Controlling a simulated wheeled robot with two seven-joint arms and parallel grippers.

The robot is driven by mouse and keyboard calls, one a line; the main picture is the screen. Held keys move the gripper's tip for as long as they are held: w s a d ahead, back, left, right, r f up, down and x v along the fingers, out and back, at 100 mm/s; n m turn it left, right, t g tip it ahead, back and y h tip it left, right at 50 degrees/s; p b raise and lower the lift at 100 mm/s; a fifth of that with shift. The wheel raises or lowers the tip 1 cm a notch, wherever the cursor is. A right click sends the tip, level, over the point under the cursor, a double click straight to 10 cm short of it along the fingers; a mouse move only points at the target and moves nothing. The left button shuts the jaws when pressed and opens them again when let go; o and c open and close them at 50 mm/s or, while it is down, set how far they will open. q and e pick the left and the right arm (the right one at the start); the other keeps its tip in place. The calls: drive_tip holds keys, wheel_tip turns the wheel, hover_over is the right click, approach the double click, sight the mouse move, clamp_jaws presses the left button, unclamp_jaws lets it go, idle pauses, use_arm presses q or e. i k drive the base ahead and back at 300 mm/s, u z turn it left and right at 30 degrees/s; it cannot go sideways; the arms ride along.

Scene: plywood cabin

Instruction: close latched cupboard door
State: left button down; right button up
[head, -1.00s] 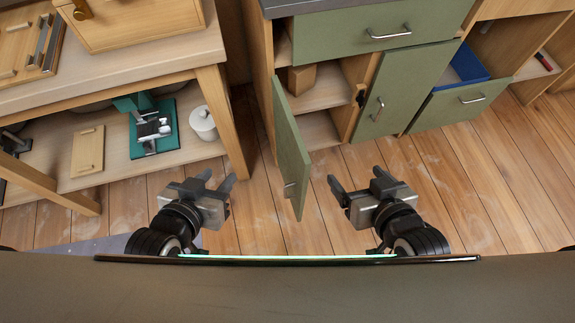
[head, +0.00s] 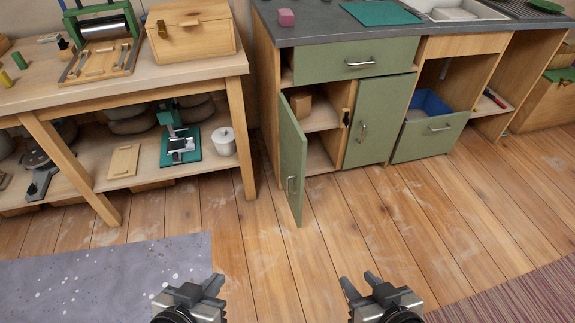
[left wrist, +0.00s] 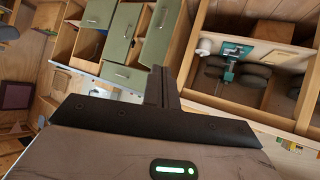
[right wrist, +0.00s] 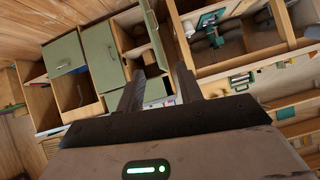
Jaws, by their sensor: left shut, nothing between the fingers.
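The green cupboard door (head: 292,160) stands ajar in the head view, swung out from the left side of the low cabinet. A black latch piece (head: 347,118) sits on the upright at the right of the opening. My left gripper (head: 217,282) is shut and empty, low in the head view, left of the door and apart from it. Its fingers meet in the left wrist view (left wrist: 160,86). My right gripper (head: 358,284) is open and empty, low and right of the door. Its fingers are apart in the right wrist view (right wrist: 158,88).
A wooden workbench (head: 150,76) with a lower shelf stands at the left. A cardboard-coloured box (head: 301,105) is inside the cupboard. A second green door (head: 379,120) beside the opening is closed. A tilted-out green bin front (head: 430,135) is further right. Bare floor lies before the cabinet.

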sight(293, 141)
drive_tip(key=u, duration=0.05)
drive_tip(key=i, duration=1.35)
drive_tip(key=z, duration=0.15)
